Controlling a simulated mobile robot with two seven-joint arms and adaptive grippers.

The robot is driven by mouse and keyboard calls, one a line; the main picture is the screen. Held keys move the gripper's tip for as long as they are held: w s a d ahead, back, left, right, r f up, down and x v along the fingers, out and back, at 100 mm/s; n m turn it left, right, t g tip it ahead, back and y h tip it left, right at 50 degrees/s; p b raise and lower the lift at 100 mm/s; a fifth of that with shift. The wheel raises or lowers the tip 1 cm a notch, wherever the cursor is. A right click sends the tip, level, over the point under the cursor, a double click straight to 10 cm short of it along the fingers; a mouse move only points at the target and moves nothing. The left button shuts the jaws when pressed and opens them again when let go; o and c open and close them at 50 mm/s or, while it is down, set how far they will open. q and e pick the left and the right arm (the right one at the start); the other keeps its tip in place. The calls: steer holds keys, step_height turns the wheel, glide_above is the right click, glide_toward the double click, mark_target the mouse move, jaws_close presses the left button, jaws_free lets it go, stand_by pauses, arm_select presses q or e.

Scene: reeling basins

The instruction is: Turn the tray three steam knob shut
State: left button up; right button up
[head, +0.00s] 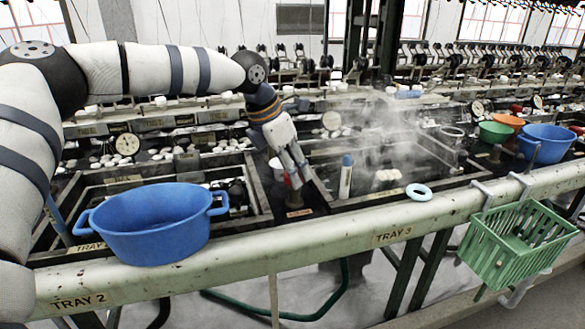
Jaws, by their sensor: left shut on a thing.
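The steam knob (294,198) stands on a dark panel at the left end of tray three's basin, with a small reddish label at its foot. My left gripper (290,174) reaches down from above and is shut on the knob, hiding most of its top. How far the knob is turned cannot be told. White steam (390,125) rises over the tray three basin, above its dark water. The TRAY 3 label (394,236) is on the front rail. My right gripper is not in view.
A blue two-handled tub (155,224) stands on the front rail at left. A white bottle with a blue cap (345,180) and a light-blue ring (419,192) are right of the knob. A green basket (518,240) hangs at right. Gauges and reels line the back.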

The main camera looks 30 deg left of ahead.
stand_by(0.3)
arm_select(q)
steer(key=o, duration=1.1)
steer(key=shift+o, duration=0.2)
steer(key=shift+r, duration=0.1)
steer(key=v, duration=1.1)
steer(key=shift+r, duration=0.35)
steer(key=shift+s, duration=0.1)
